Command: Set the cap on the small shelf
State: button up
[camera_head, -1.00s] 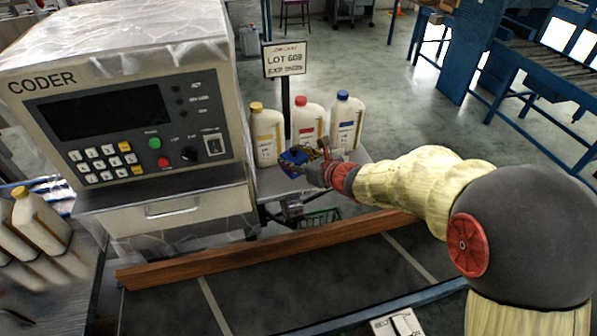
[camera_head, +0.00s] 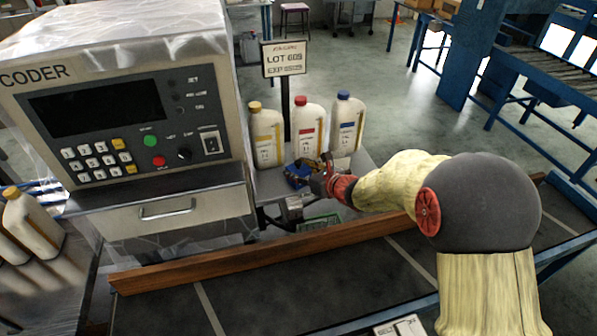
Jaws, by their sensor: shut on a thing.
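My gripper (camera_head: 316,168) is over the small grey shelf (camera_head: 268,185) at the right side of the coder, in front of the bottles. It is small and dark in this view. A blue thing (camera_head: 297,174) shows at its left, low by the fingers, and seems to be the cap. The fingers partly hide it. I cannot tell whether it touches the shelf. Three white bottles stand upright at the back of the shelf, with a yellow-capped one (camera_head: 267,138), a red-capped one (camera_head: 307,130) and a blue-capped one (camera_head: 346,125).
The coder (camera_head: 120,110) stands close on the left. A sign on a post (camera_head: 284,60) rises behind the bottles. A wooden rail (camera_head: 200,262) and a dark conveyor (camera_head: 290,285) run in front of the shelf. More bottles (camera_head: 32,222) stand at far left.

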jog(key=shift+f, duration=0.1)
jog(key=shift+f, duration=0.15)
jog(key=o, duration=1)
jog(key=shift+o, duration=0.7)
jog(key=shift+r, duration=0.2)
